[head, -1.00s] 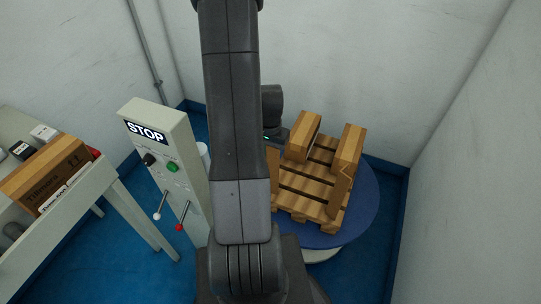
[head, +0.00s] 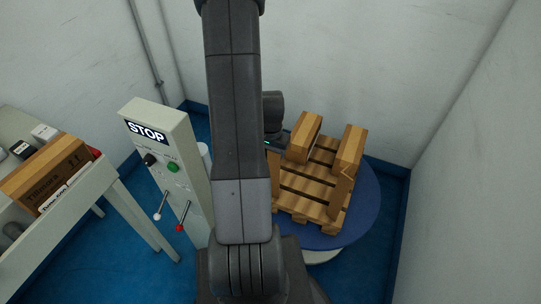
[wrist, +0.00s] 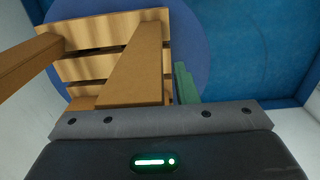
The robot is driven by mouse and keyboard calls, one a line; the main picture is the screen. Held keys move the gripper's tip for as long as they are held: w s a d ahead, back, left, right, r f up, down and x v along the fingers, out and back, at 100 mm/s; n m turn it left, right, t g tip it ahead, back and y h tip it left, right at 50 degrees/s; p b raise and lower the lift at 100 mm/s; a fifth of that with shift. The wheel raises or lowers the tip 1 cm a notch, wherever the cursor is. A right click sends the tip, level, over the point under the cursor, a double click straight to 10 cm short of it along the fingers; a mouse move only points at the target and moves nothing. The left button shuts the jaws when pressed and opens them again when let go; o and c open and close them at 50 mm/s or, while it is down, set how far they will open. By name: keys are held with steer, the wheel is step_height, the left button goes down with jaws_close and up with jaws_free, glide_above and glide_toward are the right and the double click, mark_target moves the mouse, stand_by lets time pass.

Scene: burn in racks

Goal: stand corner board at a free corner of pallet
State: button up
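The wooden pallet (head: 312,188) lies on a round blue turntable (head: 362,212). A plain brown corner board (head: 345,186) stands upright at its front right corner. A second brown board (head: 274,172) stands at its left side, partly hidden by my arm, below my gripper (head: 276,142). In the wrist view a brown board (wrist: 132,68) runs from the gripper body's edge down toward the pallet (wrist: 90,32). I cannot see the fingertips or tell whether they grip it. Another brown piece (wrist: 28,58) shows at the left.
Two wooden blocks (head: 304,138) (head: 350,149) sit on the pallet's back and right. A control post marked STOP (head: 172,165) with levers stands left of my arm. Walls close in behind and right. A green strip (wrist: 184,84) shows in the wrist view.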

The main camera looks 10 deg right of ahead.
step_height(320, 180, up, 12)
steer(key=shift+r+p, duration=0.1)
steer(key=shift+p, duration=0.6)
